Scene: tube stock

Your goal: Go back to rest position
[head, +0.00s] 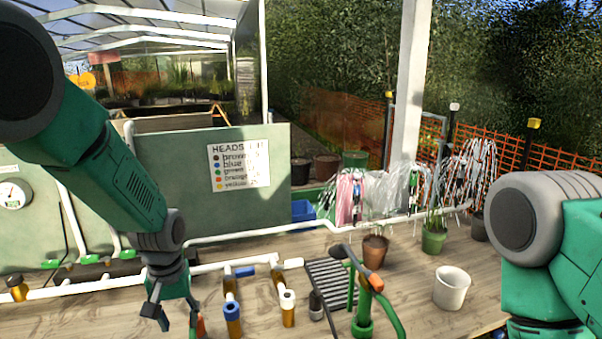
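My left arm comes in from the upper left, and its gripper (176,318) points down over the wooden bench at the lower left. Its fingers look spread apart with nothing between them. An orange-tipped item stands close to its right finger. My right arm fills the lower right; its gripper is outside the picture. Tubes with blue (232,312) and white (287,299) caps stand to the right of the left gripper, apart from it.
A black slotted rack (331,283), a green stand (363,318), a white pot (452,287) and plant pots (375,248) occupy the bench. White pipe (270,233) runs along its back. A green panel (180,200) with a colour sign (238,166) stands behind. Bare bench shows around the white pot.

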